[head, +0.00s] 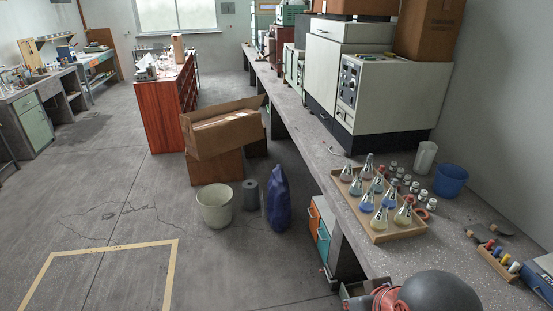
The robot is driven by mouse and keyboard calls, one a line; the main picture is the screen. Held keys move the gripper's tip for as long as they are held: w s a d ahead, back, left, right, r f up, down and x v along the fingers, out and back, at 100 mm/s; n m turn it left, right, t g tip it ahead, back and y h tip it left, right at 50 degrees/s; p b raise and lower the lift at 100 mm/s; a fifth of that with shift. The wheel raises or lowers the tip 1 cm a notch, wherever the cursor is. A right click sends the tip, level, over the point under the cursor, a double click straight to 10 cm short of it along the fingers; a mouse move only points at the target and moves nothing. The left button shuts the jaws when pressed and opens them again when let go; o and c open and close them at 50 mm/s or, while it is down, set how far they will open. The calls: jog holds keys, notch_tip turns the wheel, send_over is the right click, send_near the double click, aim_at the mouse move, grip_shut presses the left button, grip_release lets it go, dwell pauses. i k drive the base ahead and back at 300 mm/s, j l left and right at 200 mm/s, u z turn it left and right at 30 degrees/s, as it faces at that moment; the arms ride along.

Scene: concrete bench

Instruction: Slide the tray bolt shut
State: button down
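A shallow wooden tray (393,238) stands on the concrete bench (345,209) at the right of the head view. It holds several conical flasks with clear, blue and yellowish contents. I cannot make out a bolt on this tray. Small orange-red loops (422,214) lie beside its right edge; at this size I cannot tell what they are. My gripper is not in view, so its position relative to the tray does not show.
Small jars, a white cylinder (426,157) and a blue bucket (450,180) stand behind the tray. A rack of coloured vials (497,262) is at right. A dark dome (438,291) fills the front. Cartons (226,134) and a pale bin (214,207) stand on the floor; left floor is open.

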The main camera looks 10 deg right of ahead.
aim_at(328, 275)
jog(key=i+j+z, duration=0.15)
jog(key=z, duration=0.25)
jog(key=i+j+z, duration=0.1)
jog(key=z, duration=0.35)
jog(key=i+j+z, duration=0.1)
jog(key=j+z, duration=0.4)
jog(key=z, duration=0.35)
jog(key=j+z, duration=0.15)
jog(key=j, duration=0.7)
jog(key=j+z, duration=0.15)
jog(key=j, duration=0.75)
jog(key=j+z, duration=0.1)
jog(key=j, duration=0.8)
jog(key=k+j+z, duration=0.15)
jog(key=j, duration=0.7)
jog(key=i, duration=0.05)
